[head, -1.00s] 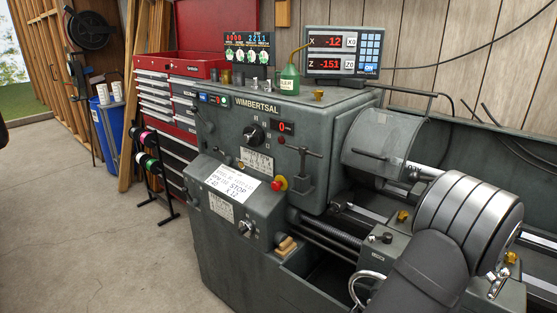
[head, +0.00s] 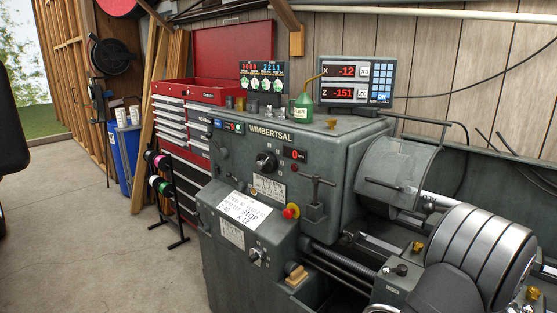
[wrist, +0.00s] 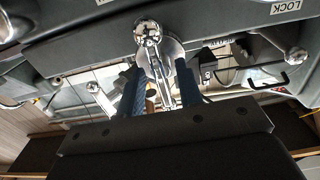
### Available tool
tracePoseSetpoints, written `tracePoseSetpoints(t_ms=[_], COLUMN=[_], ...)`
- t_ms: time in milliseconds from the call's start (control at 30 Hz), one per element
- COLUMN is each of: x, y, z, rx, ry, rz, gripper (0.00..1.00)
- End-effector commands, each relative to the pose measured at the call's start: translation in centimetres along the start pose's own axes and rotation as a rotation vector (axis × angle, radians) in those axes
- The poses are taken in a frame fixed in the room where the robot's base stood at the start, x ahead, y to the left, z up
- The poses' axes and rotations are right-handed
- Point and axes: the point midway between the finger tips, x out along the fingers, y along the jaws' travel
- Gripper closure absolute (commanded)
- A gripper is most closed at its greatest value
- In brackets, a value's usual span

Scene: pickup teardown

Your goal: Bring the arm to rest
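In the wrist view my gripper (wrist: 159,84) shows two dark bluish fingers, spread apart. A chrome ball-ended lever (wrist: 147,33) shows between and beyond the fingertips. Gaps show on both sides of it, and I cannot tell whether either finger touches it. In the head view the grey lathe (head: 330,150) fills the middle and right. My fingertips do not show in the head view.
A control panel with a red stop button (head: 291,211) faces the front. A readout (head: 348,82) and a green oil can (head: 301,112) stand on top. A red tool chest (head: 183,105) and a spool rack (head: 163,190) stand left. The floor (head: 90,250) at left is clear.

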Motion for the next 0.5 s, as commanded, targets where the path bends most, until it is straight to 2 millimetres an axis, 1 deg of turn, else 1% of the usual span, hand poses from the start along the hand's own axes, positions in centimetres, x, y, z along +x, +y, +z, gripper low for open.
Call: tracePoseSetpoints(t_ms=[33,500], x=[-0.9,-10.2], y=[0.0,0.1], z=[0.0,0.1], rx=[0.001,0.001], ry=[-0.003,-0.005], rz=[0.001,0.002], gripper=[0.67,0.67])
